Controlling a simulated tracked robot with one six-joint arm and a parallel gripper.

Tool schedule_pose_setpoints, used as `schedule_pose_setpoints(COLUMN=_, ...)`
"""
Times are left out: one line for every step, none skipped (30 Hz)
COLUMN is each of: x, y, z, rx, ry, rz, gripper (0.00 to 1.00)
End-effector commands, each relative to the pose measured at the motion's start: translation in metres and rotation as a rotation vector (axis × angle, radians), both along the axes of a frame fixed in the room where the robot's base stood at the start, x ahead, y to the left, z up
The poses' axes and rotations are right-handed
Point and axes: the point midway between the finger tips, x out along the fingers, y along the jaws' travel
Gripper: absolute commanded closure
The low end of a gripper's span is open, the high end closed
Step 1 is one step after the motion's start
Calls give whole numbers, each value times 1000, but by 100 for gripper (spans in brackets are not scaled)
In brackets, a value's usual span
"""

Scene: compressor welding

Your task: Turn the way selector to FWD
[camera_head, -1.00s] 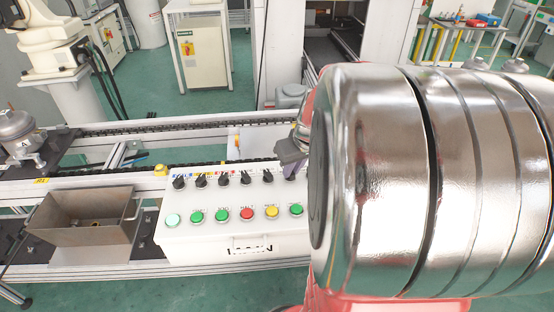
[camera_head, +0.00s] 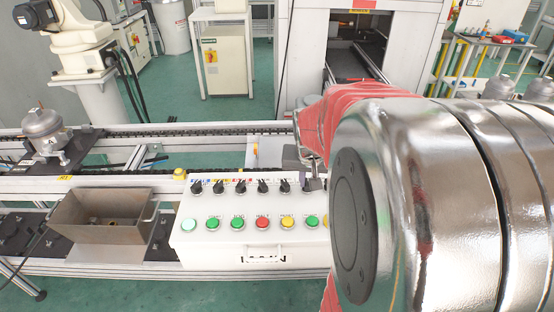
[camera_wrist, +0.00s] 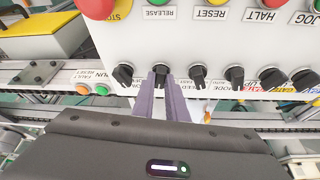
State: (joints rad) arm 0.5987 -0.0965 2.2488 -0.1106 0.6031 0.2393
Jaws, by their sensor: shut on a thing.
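A white control panel (camera_head: 262,243) carries a row of black selector knobs above a row of coloured buttons. My gripper (camera_head: 313,184) is at the right end of the knob row, partly covered by my arm. In the wrist view the panel appears upside down, and my gripper (camera_wrist: 160,78) has its two grey fingers on either side of a black selector knob (camera_wrist: 161,70), near the RELEASE button. It is shut on this knob. The knob's own label and its exact pointing direction are hidden by the fingers, so I cannot confirm its name or setting.
Another selector knob (camera_wrist: 123,75) stands close on one side of the fingers and a third knob (camera_wrist: 198,74) on the other. A red mushroom button (camera_wrist: 97,8) is near. A metal bin (camera_head: 103,218) stands left of the panel. A conveyor (camera_head: 215,129) runs behind.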

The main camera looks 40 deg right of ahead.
Motion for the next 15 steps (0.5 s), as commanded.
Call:
schedule_pose_setpoints(x=1, y=4, z=-1, rx=4, ry=1, rz=-21, gripper=100)
schedule_pose_setpoints(x=2, y=4, z=-1, rx=5, ry=1, rz=-37, gripper=100)
schedule_pose_setpoints(x=2, y=4, z=-1, rx=4, ry=1, rz=-58, gripper=100)
schedule_pose_setpoints(x=2, y=4, z=-1, rx=5, ry=1, rz=-73, gripper=100)
schedule_pose_setpoints(x=2, y=4, z=-1, rx=5, ry=0, rz=-87, gripper=100)
schedule_pose_setpoints(x=2, y=4, z=-1, rx=5, ry=0, rz=-106, gripper=100)
schedule_pose_setpoints(x=3, y=4, z=-1, rx=5, ry=-1, rz=-120, gripper=100)
schedule_pose_setpoints(x=3, y=4, z=-1, rx=5, ry=-1, rz=-133, gripper=100)
schedule_pose_setpoints(x=3, y=5, z=-1, rx=5, ry=-1, rz=-148, gripper=100)
schedule_pose_setpoints(x=3, y=5, z=-1, rx=6, ry=0, rz=-159, gripper=100)
schedule_pose_setpoints(x=3, y=5, z=-1, rx=6, ry=-1, rz=-169, gripper=100)
schedule_pose_setpoints(x=3, y=5, z=-1, rx=6, ry=0, rz=-181, gripper=100)
schedule_pose_setpoints(x=3, y=5, z=-1, rx=6, ry=-1, rz=-190, gripper=100)
schedule_pose_setpoints(x=3, y=5, z=-1, rx=6, ry=-1, rz=-197, gripper=100)
schedule_pose_setpoints(x=3, y=5, z=-1, rx=7, ry=-1, rz=-207, gripper=100)
